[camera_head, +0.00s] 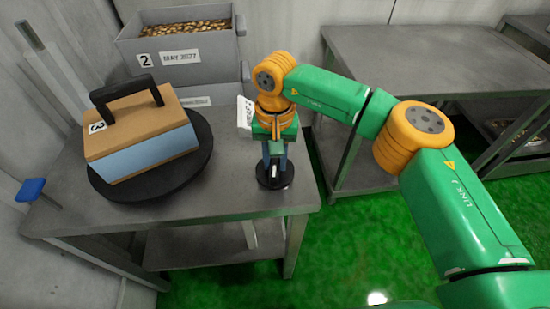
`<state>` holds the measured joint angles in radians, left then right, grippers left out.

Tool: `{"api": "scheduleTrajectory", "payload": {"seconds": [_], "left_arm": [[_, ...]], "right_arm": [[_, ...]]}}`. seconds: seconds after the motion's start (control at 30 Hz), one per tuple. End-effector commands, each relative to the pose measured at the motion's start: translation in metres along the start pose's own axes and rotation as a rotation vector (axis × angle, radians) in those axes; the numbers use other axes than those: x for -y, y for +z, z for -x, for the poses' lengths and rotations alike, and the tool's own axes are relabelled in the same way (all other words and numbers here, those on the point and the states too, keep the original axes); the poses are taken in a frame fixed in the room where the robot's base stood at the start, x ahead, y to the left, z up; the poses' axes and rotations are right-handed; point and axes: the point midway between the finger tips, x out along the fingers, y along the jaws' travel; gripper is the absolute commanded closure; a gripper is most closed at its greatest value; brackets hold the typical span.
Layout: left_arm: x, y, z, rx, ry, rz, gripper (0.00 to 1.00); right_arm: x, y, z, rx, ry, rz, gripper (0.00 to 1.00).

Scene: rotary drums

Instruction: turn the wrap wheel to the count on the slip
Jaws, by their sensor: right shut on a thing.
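A small round black wheel (273,182) sits near the right front corner of the grey metal table. My right gripper (275,160) points straight down over it and is shut on its upper part, which the fingers mostly hide. A white slip (244,114) with dark print stands just left of my right wrist; its writing is too small to read. A large black turntable (150,190) on the left carries a brown box (140,128) with a blue lower side, a black handle and a tag marked 3. My left gripper is not in view.
The grey table (235,196) is bare between turntable and wheel. A grey bin (185,50), marked 2 and MAY 2027, stands at the back, full of small brownish pieces. A blue paddle (30,189) sticks out at the left edge. Another metal table (400,55) stands right.

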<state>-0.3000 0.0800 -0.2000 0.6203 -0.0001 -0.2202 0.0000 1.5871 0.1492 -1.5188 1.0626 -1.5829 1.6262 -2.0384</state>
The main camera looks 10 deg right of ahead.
Motion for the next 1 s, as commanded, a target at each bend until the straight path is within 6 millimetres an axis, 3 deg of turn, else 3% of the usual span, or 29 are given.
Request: {"api": "scheduleTrajectory", "payload": {"seconds": [0.4, 1.0], "left_arm": [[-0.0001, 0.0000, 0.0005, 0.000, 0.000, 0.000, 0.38], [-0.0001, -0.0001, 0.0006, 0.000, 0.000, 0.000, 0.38]], "right_arm": [[-0.0001, -0.0002, 0.0001, 0.000, 0.000, 0.191, 1.00], [-0.0001, -0.0002, 0.0001, -0.001, 0.000, 0.225, 1.00]]}}
